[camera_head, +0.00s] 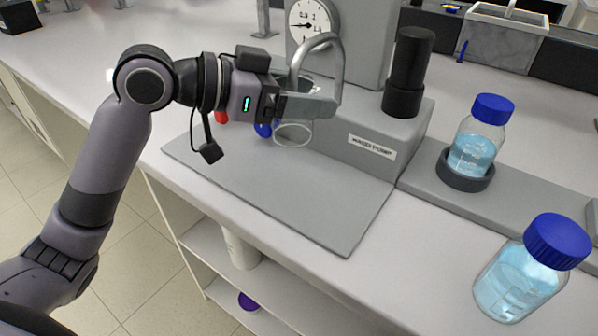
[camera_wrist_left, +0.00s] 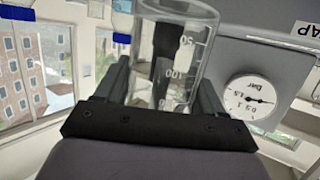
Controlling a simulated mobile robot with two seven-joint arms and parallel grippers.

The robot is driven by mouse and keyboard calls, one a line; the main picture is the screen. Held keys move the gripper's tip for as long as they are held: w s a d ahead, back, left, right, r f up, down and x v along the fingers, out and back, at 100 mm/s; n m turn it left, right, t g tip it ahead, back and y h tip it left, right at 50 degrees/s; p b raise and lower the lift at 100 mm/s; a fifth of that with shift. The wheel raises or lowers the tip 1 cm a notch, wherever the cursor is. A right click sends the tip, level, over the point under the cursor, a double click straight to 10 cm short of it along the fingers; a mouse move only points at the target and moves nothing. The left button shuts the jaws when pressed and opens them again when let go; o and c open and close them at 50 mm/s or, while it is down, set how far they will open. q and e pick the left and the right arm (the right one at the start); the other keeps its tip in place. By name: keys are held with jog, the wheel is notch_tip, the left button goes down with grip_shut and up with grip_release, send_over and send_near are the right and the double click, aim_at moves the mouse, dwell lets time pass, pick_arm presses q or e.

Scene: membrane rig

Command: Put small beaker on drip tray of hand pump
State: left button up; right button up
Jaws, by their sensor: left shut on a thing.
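The hand pump (camera_head: 375,145) is a grey block with a black handle and a bent metal pipe (camera_head: 337,62). Its drip tray (camera_head: 300,205) is the flat grey plate in front. The beaker is over the tray's back part, close to the block. I cannot tell whether it touches the tray. My right gripper is not in view.
A blue-capped bottle (camera_head: 474,150) stands in a dark ring at the right. Another blue-capped bottle (camera_head: 522,275) stands near the front right. A round gauge (camera_head: 313,24) sits behind the pipe. Red and blue items show partly behind my gripper. The tray's front is clear.

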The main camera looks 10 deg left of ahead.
pick_arm(q)
notch_tip(320, 180, down, 10)
jog(key=shift+r+b, duration=0.25)
jog(key=shift+b, duration=0.35)
jog(key=shift+f, duration=0.1)
jog(key=o, duration=1.2)
jog(key=shift+c, duration=0.2)
jog(key=shift+s+a, duration=0.15)
jog(key=shift+a, duration=0.05)
jog(key=v, duration=1)
jog(key=shift+b, duration=0.4)
jog(key=shift+s+a+r, duration=0.45)
jog(key=shift+a, duration=0.05)
